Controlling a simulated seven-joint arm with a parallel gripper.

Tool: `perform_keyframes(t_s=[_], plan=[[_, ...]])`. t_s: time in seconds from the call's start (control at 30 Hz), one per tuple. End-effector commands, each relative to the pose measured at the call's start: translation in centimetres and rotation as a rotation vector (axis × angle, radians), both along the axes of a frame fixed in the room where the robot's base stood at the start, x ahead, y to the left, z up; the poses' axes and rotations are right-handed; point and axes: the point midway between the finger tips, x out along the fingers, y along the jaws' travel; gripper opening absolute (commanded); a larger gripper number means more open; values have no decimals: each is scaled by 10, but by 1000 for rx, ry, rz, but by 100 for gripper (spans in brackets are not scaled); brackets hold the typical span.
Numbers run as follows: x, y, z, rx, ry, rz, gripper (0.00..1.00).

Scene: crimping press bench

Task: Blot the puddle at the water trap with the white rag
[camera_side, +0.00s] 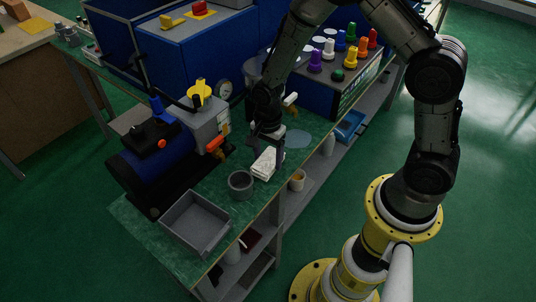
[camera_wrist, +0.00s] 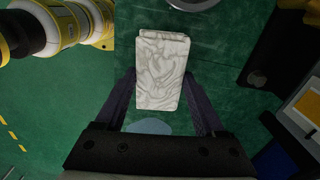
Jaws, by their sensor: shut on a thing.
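The white rag (camera_side: 267,163) is a folded, creased block near the front edge of the green bench top. In the wrist view the rag (camera_wrist: 160,68) lies between the two fingers of my gripper (camera_wrist: 161,80), which is shut on its sides. In the side view my gripper (camera_side: 270,153) points down over the rag; I cannot tell if the rag touches the bench. The puddle (camera_side: 297,140) is a pale blue-grey round patch to the right of the rag, apart from it. In the wrist view the puddle (camera_wrist: 148,127) shows below the rag, partly behind the gripper body. I cannot clearly make out the water trap.
A grey cup (camera_side: 240,184) stands left of the rag, and a grey tray (camera_side: 195,222) lies farther left. A blue compressor (camera_side: 155,150) and a gauge (camera_side: 223,90) stand behind. A box with colored knobs (camera_side: 335,75) is beyond the puddle. The bench edge is close in front.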

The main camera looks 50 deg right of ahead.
Motion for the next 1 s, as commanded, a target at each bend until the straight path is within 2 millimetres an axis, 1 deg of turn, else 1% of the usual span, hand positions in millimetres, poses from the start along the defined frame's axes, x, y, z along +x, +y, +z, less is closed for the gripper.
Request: perform_keyframes(t_s=[0.37, 0.97, 1.0], plan=[[0, 0, -1, 0, 0, 0, 27], [0, 0, -12, 0, 0, 0, 27], [0, 0, -12, 0, -1, 0, 78]])
